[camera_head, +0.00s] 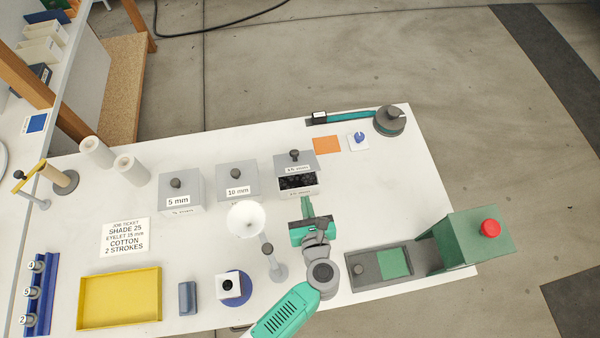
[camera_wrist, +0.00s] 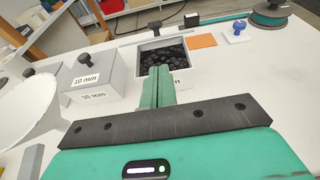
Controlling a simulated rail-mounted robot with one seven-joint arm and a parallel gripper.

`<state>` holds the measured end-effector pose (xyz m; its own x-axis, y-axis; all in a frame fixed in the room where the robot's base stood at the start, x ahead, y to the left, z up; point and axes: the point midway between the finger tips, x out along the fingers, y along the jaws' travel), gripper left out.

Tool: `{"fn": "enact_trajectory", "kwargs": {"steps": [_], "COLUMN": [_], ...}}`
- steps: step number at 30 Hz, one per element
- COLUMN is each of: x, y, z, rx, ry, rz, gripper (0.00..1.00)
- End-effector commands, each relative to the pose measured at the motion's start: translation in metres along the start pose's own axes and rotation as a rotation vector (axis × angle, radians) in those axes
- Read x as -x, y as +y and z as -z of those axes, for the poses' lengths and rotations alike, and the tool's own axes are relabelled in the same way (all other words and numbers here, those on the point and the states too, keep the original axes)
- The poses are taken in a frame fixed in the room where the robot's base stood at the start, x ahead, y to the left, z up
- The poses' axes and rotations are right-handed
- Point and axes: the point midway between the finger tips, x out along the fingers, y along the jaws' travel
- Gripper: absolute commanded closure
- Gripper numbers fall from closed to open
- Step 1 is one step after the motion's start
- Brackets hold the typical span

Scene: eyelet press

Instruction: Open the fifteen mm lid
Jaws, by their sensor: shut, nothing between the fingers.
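The 15 mm box (camera_head: 312,190) is the rightmost of three grey boxes in the head view. Its lid (camera_head: 283,161), with a dark knob (camera_head: 294,154), sits toward the back, leaving the front open. Dark small pieces (camera_head: 298,181) show inside. In the wrist view the open box (camera_wrist: 141,61) lies just beyond my fingers, dark pieces (camera_wrist: 170,54) inside and the knob (camera_wrist: 155,26) behind them. My gripper (camera_head: 306,199) is shut and empty, in front of this box; its green fingers (camera_wrist: 157,82) partly cover the box's front in the wrist view.
The closed 10 mm box (camera_head: 237,180) and 5 mm box (camera_head: 180,190) stand to the left. A white funnel-like bowl (camera_head: 246,218) is left of my gripper. A green press (camera_head: 465,240) with a red button stands right. An orange square (camera_head: 326,145) lies behind right.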

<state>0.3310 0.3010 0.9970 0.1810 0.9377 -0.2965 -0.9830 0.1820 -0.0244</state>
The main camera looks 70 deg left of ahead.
Motion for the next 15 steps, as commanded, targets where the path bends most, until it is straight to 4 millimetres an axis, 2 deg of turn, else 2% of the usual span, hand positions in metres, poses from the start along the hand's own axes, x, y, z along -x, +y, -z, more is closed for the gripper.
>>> {"fn": "enact_trajectory", "kwargs": {"steps": [4,7,15], "x": [-0.001,-0.009,-0.061], "y": [0.004,0.003,0.003], "z": [0.004,0.003,0.003], "rx": [-0.034,-0.03,-0.027], "ry": [-0.002,-0.003,-0.003], "rz": [-0.007,-0.007,-0.007], "gripper": [1.0,1.0,1.0]}}
